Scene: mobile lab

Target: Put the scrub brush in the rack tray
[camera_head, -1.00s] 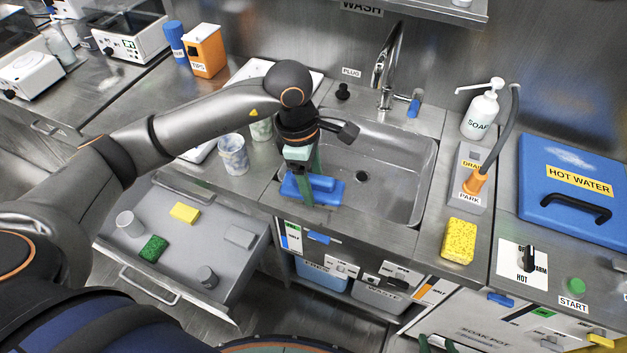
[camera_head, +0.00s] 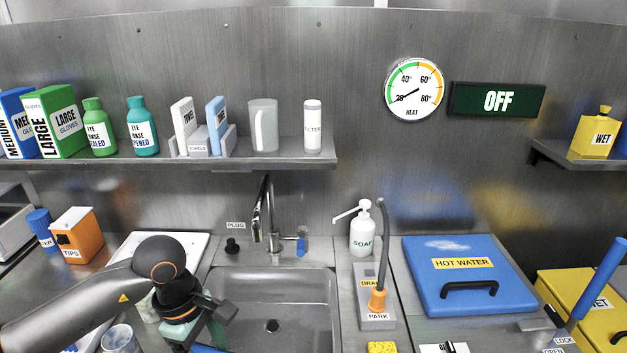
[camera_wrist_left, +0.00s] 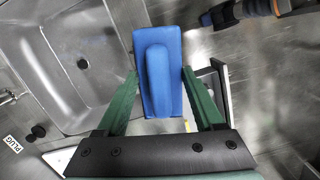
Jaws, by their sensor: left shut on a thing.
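The blue scrub brush (camera_wrist_left: 160,85) is between the two green fingers of my left gripper (camera_wrist_left: 160,73), which is shut on it. In the head view my left gripper (camera_head: 185,342) is at the bottom edge, by the left front of the sink, and only a blue sliver of the brush (camera_head: 207,349) shows under it. A white flat tray-like thing (camera_head: 190,243) lies on the counter left of the sink, partly behind my left arm. I cannot tell whether it is the rack tray. My right gripper is not in view.
The steel sink (camera_head: 290,290) is empty, with its tap (camera_head: 263,215) behind. A soap bottle (camera_head: 362,235), a drain hose holder (camera_head: 374,310) and the blue hot water lid (camera_head: 470,255) stand to the right. A wall shelf (camera_head: 200,162) holds boxes and bottles.

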